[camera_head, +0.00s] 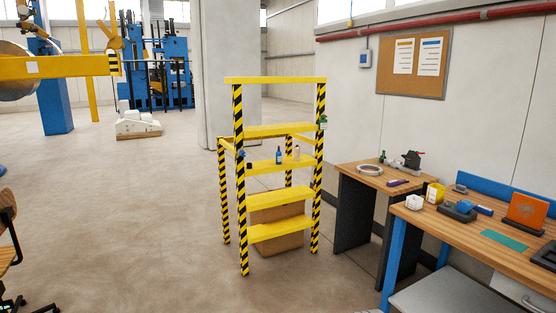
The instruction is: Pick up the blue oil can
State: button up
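A small blue bottle-like thing (279,156), which looks like the blue oil can, stands upright on a middle step of the yellow step stand (265,195). It is small in this view, so its spout or handle cannot be made out. A pale bottle (297,153) stands to its right on the same stand. A small dark item (249,165) is to its left. My gripper is not in view.
A cardboard box (277,225) sits behind the stand's lower steps. A wooden workbench (375,178) and a longer bench (480,232) with several items line the right wall. A chair (8,235) is at the left edge. Open floor lies left of the stand.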

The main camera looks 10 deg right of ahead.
aim_at(279, 158)
jog(key=z, duration=0.4)
jog(key=i, duration=4.9)
jog(key=u, duration=3.15)
